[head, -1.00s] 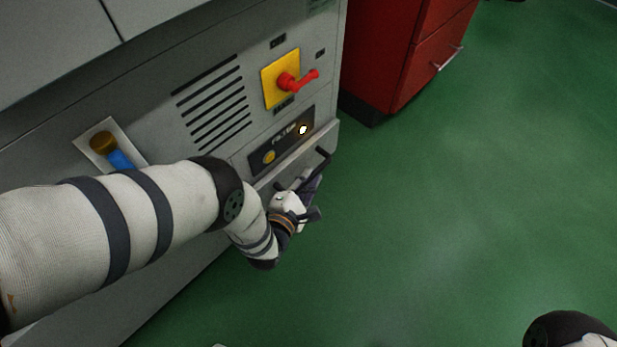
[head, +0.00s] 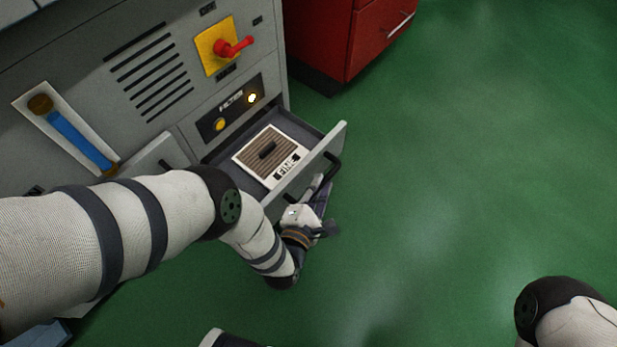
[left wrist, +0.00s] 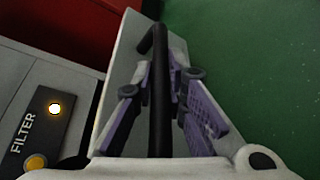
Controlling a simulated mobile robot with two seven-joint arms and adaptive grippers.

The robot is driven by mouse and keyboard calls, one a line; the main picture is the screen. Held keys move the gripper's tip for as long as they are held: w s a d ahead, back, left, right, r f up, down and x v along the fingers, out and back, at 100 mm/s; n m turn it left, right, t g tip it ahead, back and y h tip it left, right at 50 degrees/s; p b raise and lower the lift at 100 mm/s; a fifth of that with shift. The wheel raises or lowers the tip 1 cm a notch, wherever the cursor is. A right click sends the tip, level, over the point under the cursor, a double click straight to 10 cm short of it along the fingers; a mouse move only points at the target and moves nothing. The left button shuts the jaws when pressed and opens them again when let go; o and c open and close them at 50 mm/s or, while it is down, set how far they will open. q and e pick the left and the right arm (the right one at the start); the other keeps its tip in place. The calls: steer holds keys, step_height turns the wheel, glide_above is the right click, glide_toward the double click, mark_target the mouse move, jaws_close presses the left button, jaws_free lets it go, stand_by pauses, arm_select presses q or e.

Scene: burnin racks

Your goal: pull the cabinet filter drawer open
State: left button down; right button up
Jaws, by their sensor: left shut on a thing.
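The filter drawer (head: 336,146) stands pulled out of the grey cabinet, below the FILTER panel (head: 231,108). Inside it lies a pleated filter (head: 252,150) with a black grip and a label reading FINE. My left gripper (head: 318,194) is at the drawer front, shut on its black bar handle (head: 334,163). In the left wrist view the handle (left wrist: 159,90) runs between the two purple-padded fingers, and the grey drawer front (left wrist: 124,65) is behind it. My right gripper is out of view; only part of that arm shows at the lower right.
The cabinet also carries a red rotary switch (head: 232,47) on a yellow plate, vent slots (head: 150,75) and a gauge with a blue tube (head: 75,138). A red cabinet (head: 365,45) stands behind. The green floor (head: 460,170) to the right is clear.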

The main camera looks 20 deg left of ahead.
arm_select(q)
steer(key=shift+s+d, duration=0.25)
steer(key=shift+d, duration=0.3)
steer(key=shift+s+d, duration=0.2)
steer(key=shift+d, duration=0.35)
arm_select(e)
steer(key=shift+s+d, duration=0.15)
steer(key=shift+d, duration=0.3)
arm_select(q)
steer(key=c, duration=1.6)
jaws_free()
steer(key=v, duration=1.2)
